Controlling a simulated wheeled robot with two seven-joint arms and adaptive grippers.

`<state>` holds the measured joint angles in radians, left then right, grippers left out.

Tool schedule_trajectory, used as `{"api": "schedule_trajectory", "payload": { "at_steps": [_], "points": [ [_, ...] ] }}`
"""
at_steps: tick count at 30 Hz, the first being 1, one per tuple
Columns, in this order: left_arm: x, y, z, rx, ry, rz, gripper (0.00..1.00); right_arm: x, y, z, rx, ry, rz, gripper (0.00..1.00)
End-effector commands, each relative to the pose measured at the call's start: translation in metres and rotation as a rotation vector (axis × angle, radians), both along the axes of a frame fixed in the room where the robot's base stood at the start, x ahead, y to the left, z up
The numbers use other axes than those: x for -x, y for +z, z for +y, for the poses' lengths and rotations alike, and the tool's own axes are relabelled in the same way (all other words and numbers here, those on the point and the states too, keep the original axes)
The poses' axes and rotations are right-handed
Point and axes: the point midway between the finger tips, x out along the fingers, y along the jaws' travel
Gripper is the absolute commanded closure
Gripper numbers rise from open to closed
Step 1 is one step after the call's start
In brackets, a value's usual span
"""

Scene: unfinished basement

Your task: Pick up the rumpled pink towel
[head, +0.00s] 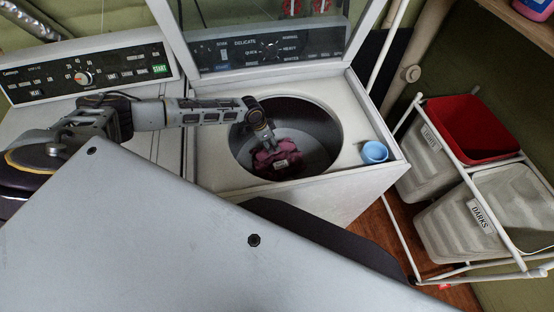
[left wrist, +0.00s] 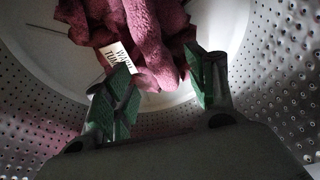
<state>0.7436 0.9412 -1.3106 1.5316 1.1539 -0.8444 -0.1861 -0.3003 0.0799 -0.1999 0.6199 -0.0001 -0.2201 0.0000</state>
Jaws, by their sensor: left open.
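The rumpled pink towel (head: 276,158) lies inside the drum of the open top-loading washer (head: 366,112). In the left wrist view the towel (left wrist: 140,35) is bunched at the top, dark pink, with a white printed tag. My left gripper (head: 268,142) reaches down into the drum. In the left wrist view its two green-padded fingers (left wrist: 165,88) are spread apart. The towel's lower edge comes close to the fingertips, between and just beyond them; I cannot tell whether they touch. My right gripper is not in view.
A light blue cup (head: 374,152) stands on the washer's right front corner. The raised lid (head: 345,40) is behind the drum opening. A second machine (head: 85,75) stands at left. A white rack at right holds a red-lined bin (head: 470,128) and a DARKS bin (head: 465,225).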

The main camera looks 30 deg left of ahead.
Motion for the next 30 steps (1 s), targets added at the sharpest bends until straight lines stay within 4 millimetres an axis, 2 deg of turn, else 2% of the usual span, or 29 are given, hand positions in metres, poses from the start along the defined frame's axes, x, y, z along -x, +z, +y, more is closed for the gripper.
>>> {"api": "schedule_trajectory", "payload": {
  "at_steps": [18,30],
  "points": [
    [-0.010,-0.044,-0.012,0.001,0.001,0.001,0.44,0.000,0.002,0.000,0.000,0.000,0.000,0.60],
    [-0.011,-0.046,-0.012,0.000,0.000,0.000,0.44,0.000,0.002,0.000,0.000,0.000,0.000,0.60]
  ]
}}
